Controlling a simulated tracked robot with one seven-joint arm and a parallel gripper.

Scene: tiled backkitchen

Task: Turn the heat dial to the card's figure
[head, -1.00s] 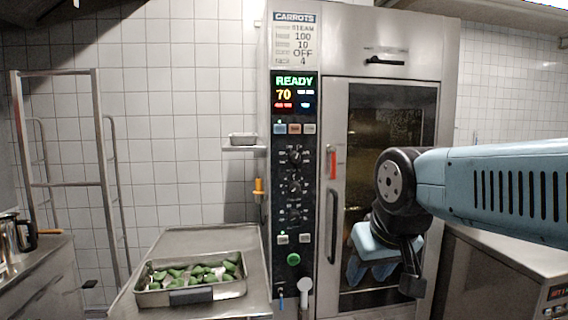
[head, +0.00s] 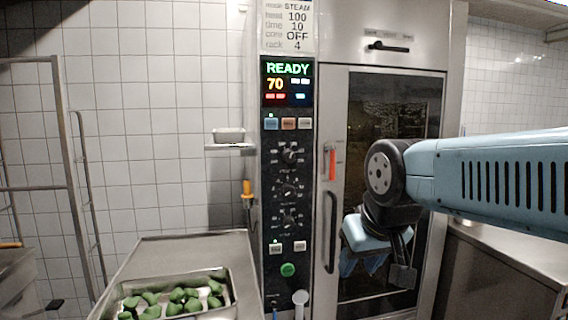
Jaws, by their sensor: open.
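The card (head: 287,27) at the top of the oven's panel reads steam, 100, 10, OFF and 4, with 100 on the heat line. The lit display (head: 287,82) below it reads READY and 70. Three dark dials run down the panel: a top dial (head: 290,154), a middle dial (head: 289,188) and a lower dial (head: 290,222). Their small labels are too blurred to read, so I cannot tell which is heat. My gripper (head: 398,268) is open and empty, in front of the oven door's glass, right of the dials and apart from them.
The oven door (head: 335,110) is shut, with a long dark handle (head: 331,232) and a red piece above it. A tray (head: 232,290) of green vegetables sits on the steel counter (head: 190,250) at left. A rack stands far left.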

